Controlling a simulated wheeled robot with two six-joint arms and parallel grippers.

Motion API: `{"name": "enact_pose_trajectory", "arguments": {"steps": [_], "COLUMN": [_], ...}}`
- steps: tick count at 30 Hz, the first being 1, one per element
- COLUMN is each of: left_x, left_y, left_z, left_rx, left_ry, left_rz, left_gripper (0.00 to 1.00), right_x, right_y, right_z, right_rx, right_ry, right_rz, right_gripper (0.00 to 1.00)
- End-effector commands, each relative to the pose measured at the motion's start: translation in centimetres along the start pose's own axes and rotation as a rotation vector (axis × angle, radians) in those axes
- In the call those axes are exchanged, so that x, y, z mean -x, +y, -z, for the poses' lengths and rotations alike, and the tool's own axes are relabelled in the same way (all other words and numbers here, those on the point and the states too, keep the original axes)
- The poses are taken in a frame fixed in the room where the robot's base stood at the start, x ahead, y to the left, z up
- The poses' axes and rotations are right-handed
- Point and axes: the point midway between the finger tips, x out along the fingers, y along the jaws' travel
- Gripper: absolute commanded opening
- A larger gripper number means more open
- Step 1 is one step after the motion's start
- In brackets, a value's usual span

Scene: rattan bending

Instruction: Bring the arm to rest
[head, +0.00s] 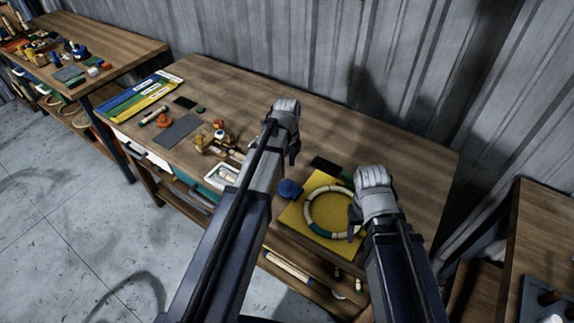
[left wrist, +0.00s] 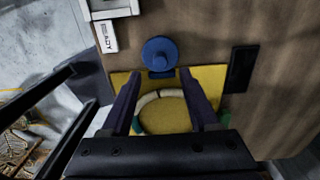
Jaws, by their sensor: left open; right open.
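My left gripper (head: 293,152) is over the middle of the workbench, apart from everything on it. In the left wrist view its two dark fingers (left wrist: 161,78) are spread, with nothing between them. My right gripper (head: 353,214) is open at the right edge of a cream and green ring (head: 309,206). I cannot tell whether it touches the ring. The ring lies on a yellow board (head: 292,217), and part of both is hidden by my right gripper and arm. The ring also shows partly between the left fingers in the left wrist view (left wrist: 150,98).
A blue round object (head: 290,189) stands at the board's left corner, and a black flat piece (head: 325,165) lies behind it. Small parts and a grey mat (head: 178,132) lie on the left of the workbench (head: 330,130). A corrugated wall (head: 330,50) stands behind. The bench's back middle is clear.

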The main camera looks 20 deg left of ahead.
Motion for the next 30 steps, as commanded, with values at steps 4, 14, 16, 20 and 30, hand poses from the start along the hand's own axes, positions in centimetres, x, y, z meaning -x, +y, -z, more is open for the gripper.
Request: {"name": "enact_pose_trajectory", "arguments": {"steps": [4, 14, 16, 20, 30], "left_x": [-0.1, -0.1, -0.1, -0.1, 0.0], "left_y": [0.0, 0.7, 1.5, 3.6, 9.9], "left_z": [0.0, 1.5, 3.2, 7.1, 15.4], "left_rx": [0.000, 0.075, 0.172, 0.427, 1.123], "left_ry": [0.000, -0.003, -0.009, -0.028, -0.087], "left_rz": [0.000, -0.004, -0.009, -0.017, -0.003], "left_gripper": [0.61, 0.61, 0.61, 0.61, 0.61], "right_x": [-0.1, -0.1, -0.1, -0.1, -0.1], "right_y": [0.0, 0.0, 0.0, 0.0, 0.0], "right_z": [0.0, 0.0, 0.0, 0.0, 0.0], "right_rx": [0.000, 0.000, 0.000, 0.000, 0.000], "right_ry": [0.000, 0.000, 0.000, 0.000, 0.000], "right_rz": [0.000, 0.000, 0.000, 0.000, 0.000], "right_gripper": [0.60, 0.60, 0.60, 0.60, 0.60]}}
